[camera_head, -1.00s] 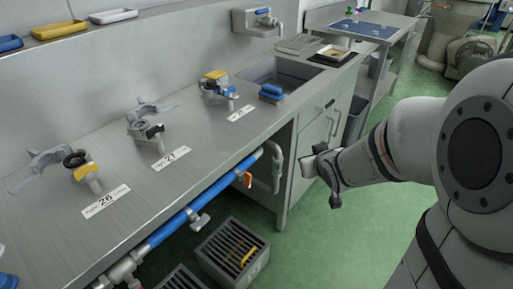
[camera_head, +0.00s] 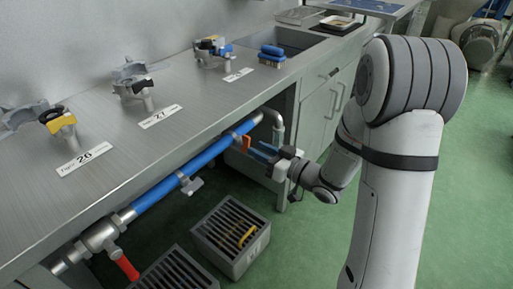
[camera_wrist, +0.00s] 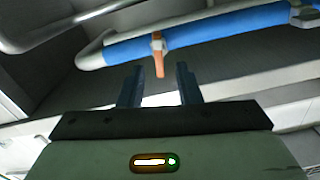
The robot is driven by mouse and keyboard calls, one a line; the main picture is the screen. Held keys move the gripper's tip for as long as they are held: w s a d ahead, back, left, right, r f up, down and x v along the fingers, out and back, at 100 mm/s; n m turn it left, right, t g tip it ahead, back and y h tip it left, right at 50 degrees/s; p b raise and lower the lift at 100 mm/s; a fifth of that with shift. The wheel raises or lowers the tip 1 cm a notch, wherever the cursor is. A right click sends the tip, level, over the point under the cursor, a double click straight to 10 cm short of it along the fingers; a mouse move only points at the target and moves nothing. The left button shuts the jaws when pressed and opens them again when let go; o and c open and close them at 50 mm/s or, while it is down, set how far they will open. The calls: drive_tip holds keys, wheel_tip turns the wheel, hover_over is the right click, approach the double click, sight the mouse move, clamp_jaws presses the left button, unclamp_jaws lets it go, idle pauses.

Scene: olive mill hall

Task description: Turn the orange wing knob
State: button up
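The orange wing knob (camera_head: 246,142) sits on the blue pipe under the bench edge, near the pipe's right end. In the wrist view the orange knob (camera_wrist: 158,62) hangs down from a grey fitting on the pipe. My gripper (camera_head: 262,152) is just right of the knob in the head view, its blue-grey fingers pointing at it. In the wrist view my gripper (camera_wrist: 159,78) is open, and the knob appears in line with the gap between the two fingers. I cannot tell whether the knob's tip is between them. Nothing is held.
The blue pipe (camera_head: 155,190) also carries a grey wing knob (camera_head: 191,185) and, lower left, a red lever (camera_head: 127,268). The steel bench top (camera_head: 110,180) overhangs the pipe. A slatted crate (camera_head: 232,262) stands on the floor below. Green floor is free at right.

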sight(249, 144)
drive_tip(key=shift+x, duration=1.9)
